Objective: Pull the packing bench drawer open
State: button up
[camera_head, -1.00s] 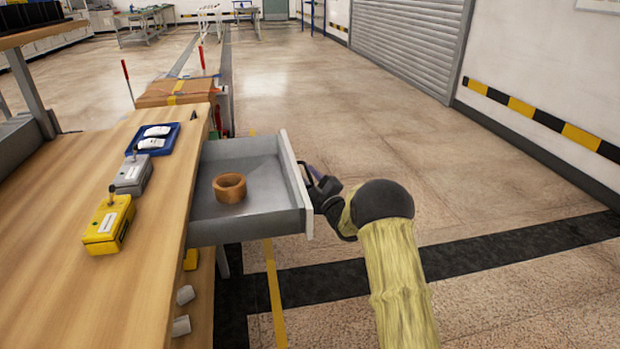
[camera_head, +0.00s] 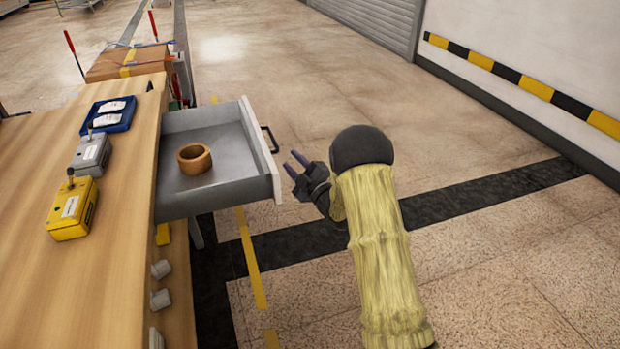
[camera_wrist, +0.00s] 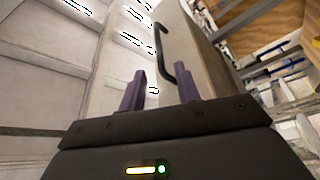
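The packing bench drawer (camera_head: 205,205) stands pulled out from the side of the wooden bench (camera_head: 115,250), with a brown ring (camera_head: 194,158) inside it. Its dark bar handle (camera_head: 270,139) is on the pale front panel and also shows in the wrist view (camera_wrist: 165,55). My gripper (camera_head: 293,163) is just to the right of the drawer front, apart from the handle. In the wrist view my gripper's two purple fingers (camera_wrist: 160,90) are spread with nothing between them, and the handle lies beyond them.
On the bench top are a yellow control box (camera_head: 72,208), a grey one (camera_head: 91,153) and a blue tray (camera_head: 108,116). A cardboard box (camera_head: 128,62) stands behind the bench. The floor right of the drawer is clear up to the striped wall.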

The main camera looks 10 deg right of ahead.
jog(key=v, duration=0.7)
jog(key=shift+p, duration=0.35)
jog(key=shift+s+d, duration=0.1)
jog(key=shift+d, duration=0.05)
jog(key=s+d+r+m+g+h, duration=0.1)
jog(key=s+m+g+h, duration=0.6)
jog(key=s, duration=0.8)
jog(key=s+d+r+m+g+h, duration=0.1)
jog(key=s+d+m+g+h, duration=0.15)
jog(key=s+m+g, duration=0.8)
jog(key=s+r+t+p, duration=0.1)
jog(key=s+r+p, duration=0.1)
jog(key=r+p, duration=1.6)
jog(key=s+r+t+p, duration=0.1)
jog(key=s+r+p, duration=0.1)
jog(key=r+p, duration=1.6)
jog(key=shift+a, duration=0.25)
